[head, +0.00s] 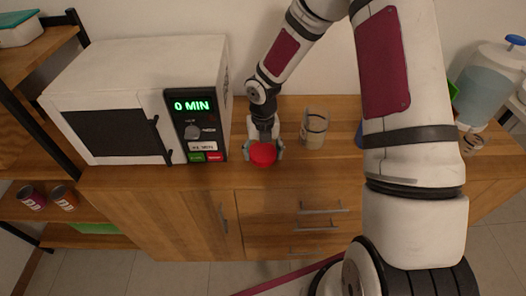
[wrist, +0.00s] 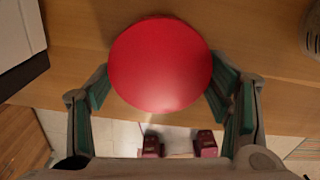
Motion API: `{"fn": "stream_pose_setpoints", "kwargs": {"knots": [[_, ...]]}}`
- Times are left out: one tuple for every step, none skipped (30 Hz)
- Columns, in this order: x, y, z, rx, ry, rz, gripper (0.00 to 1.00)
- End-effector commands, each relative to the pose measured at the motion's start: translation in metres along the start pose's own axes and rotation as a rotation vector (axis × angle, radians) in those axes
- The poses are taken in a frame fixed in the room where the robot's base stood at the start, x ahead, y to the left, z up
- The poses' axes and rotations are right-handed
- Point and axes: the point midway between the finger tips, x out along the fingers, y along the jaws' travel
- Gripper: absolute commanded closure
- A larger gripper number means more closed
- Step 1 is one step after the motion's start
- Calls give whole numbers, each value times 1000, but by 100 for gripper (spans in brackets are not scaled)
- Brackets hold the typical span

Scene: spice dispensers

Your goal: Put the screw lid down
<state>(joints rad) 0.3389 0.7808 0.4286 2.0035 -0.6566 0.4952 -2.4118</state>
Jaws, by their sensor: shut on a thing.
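The red round screw lid (head: 263,154) is held between the fingers of my gripper (head: 264,148), at the front edge of the wooden counter, just right of the microwave. In the wrist view the lid (wrist: 161,65) fills the upper middle, with the green-padded fingers of my gripper (wrist: 160,88) on both sides of it. Whether the lid touches the counter I cannot tell.
The white microwave (head: 140,100) reads 0 MIN and stands close on the left. A clear jar (head: 314,128) stands to the right on the counter (head: 290,178). A blue-lidded dispenser (head: 487,85) is at far right. Cans (head: 64,197) sit on a low shelf.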

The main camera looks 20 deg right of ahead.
Motion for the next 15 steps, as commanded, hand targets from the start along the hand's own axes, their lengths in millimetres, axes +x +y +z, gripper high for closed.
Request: {"fn": "stream_pose_setpoints", "kwargs": {"knots": [[-1, 0, 0, 0, -1, 0, 53], [-1, 0, 0, 1, -1, 0, 53], [-1, 0, 0, 0, -1, 0, 53], [-1, 0, 0, 1, -1, 0, 53], [0, 0, 0, 0, -1, 0, 53], [1, 0, 0, 0, -1, 0, 53], [2, 0, 0, 0, 0, 0, 53], [3, 0, 0, 0, 0, 0, 53], [2, 0, 0, 0, -1, 0, 22], [2, 0, 0, 0, -1, 0, 15], [2, 0, 0, 0, -1, 0, 8], [2, 0, 0, 0, -1, 0, 8], [2, 0, 0, 0, -1, 0, 8], [2, 0, 0, 0, -1, 0, 8], [2, 0, 0, 0, -1, 0, 8]]}}
